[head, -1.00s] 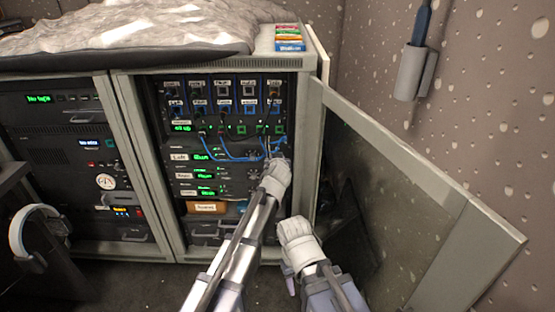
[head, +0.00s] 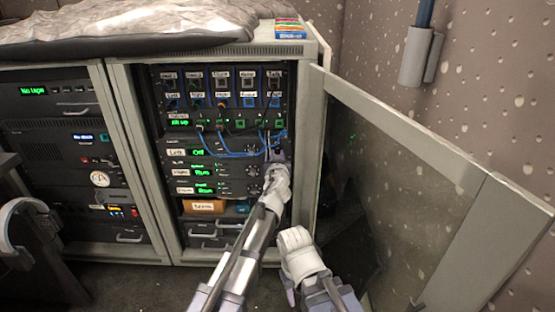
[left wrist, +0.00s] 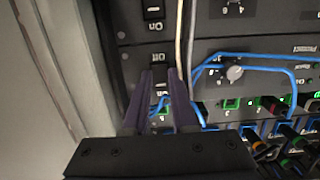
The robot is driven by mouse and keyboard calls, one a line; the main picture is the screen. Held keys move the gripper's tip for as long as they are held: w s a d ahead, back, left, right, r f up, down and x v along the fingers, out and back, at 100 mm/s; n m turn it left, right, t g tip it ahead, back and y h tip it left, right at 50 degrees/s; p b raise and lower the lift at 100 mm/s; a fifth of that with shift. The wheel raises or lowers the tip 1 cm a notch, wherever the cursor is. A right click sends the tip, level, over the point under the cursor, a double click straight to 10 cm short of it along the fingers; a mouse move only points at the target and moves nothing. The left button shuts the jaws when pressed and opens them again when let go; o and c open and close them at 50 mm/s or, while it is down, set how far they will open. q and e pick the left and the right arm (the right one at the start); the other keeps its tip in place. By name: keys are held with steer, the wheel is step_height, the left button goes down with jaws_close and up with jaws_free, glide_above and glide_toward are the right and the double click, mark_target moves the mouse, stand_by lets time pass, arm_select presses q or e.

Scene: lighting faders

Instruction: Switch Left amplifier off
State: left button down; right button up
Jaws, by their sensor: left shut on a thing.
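The Left amplifier (head: 225,152) is a black rack unit with a white "Left" label and a green display that reads "Off" in the head view. My left gripper (head: 276,156) is at the right end of this unit. In the left wrist view, which shows the rack upside down, its two purple fingers (left wrist: 165,82) close around a small switch between an "Off" (left wrist: 157,58) and an "On" label. The switch itself is mostly hidden by the fingers. My right gripper (head: 298,250) is low in front of the cabinet; its fingers cannot be made out.
Blue patch cables (head: 235,153) hang over the unit's top, and pale cables run beside my left fingers. Two more amplifiers (head: 225,188) below show "Run". The open glass door (head: 400,190) stands to the right. Headphones (head: 15,215) hang at the left.

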arm_select(q)
steer(key=c, duration=0.7)
jaws_free()
steer(key=shift+r, duration=0.1)
step_height(320, 180, up, 10)
steer(key=p, duration=1)
steer(key=shift+s, duration=0.1)
